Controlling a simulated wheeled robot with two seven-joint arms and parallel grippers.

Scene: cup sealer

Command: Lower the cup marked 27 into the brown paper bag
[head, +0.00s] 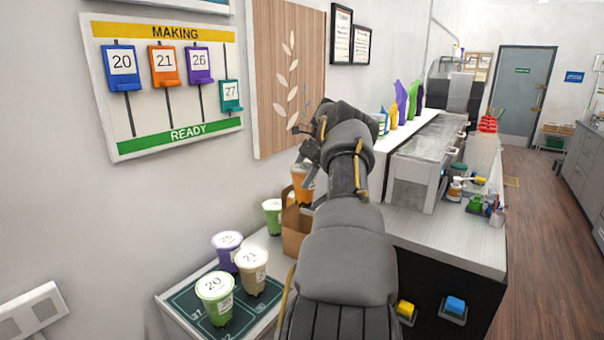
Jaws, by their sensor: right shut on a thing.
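My right gripper (308,148) is shut on an orange cup (301,181), most likely the cup marked 27, though no number shows on it. The cup looks upright, just above or at the mouth of the brown paper bag (293,240). My wrist and forearm hide part of the cup and the bag's right side, so I cannot tell how far inside it is. The bag stands open on the counter with its handle up. My left gripper is not in view.
A green cup (271,217) stands just left of the bag. A dark numbered tray (187,300) holds the cups marked 20 (217,308), 21 (251,281) and a purple one (228,259). The order board (165,85) hangs on the wall. A sealing machine (420,160) stands at the right.

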